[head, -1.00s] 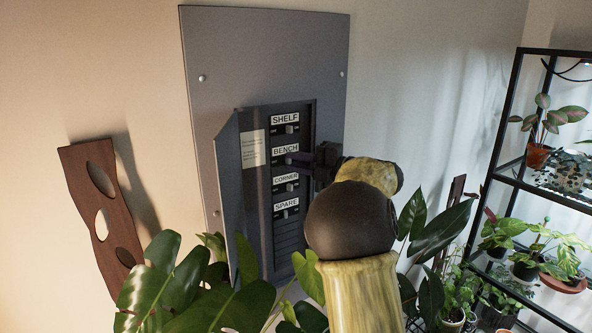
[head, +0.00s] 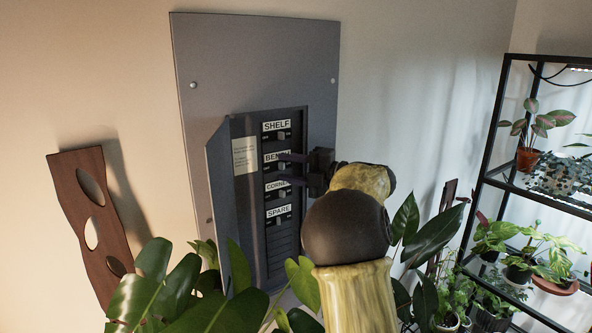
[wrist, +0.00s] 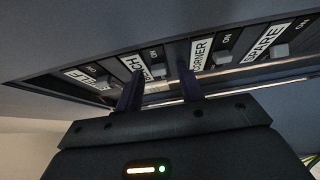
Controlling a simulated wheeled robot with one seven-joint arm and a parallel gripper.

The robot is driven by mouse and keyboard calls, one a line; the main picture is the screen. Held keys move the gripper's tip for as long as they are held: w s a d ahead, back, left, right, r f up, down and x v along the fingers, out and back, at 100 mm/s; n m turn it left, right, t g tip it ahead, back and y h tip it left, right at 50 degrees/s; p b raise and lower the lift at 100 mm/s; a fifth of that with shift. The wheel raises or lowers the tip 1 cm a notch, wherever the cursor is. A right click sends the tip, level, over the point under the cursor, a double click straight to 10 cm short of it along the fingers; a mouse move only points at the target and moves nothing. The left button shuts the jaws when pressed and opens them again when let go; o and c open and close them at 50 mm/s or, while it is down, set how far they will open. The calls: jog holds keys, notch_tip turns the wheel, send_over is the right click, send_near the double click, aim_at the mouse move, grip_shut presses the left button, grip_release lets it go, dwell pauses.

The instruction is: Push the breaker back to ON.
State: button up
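A grey breaker panel (head: 325,70) hangs on the wall with its door (head: 222,200) swung open to the left. Inside is a column of switches labelled SHELF (head: 277,126), BENCH (head: 270,158), CORNER (head: 274,186) and SPARE (head: 277,211). One finger is close to the CORNER label (wrist: 202,54). I cannot tell which toggle is off, or whether a finger touches one.
Large monstera leaves (head: 170,285) rise below the panel. A wooden board with holes (head: 90,220) hangs at left. A black rack (head: 495,150) with potted plants stands at right.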

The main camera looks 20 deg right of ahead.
jog(key=b+v, duration=0.6)
jog(key=v, duration=1.1)
jog(key=shift+s+d+f, duration=0.1)
jog(key=shift+s+d, duration=0.05)
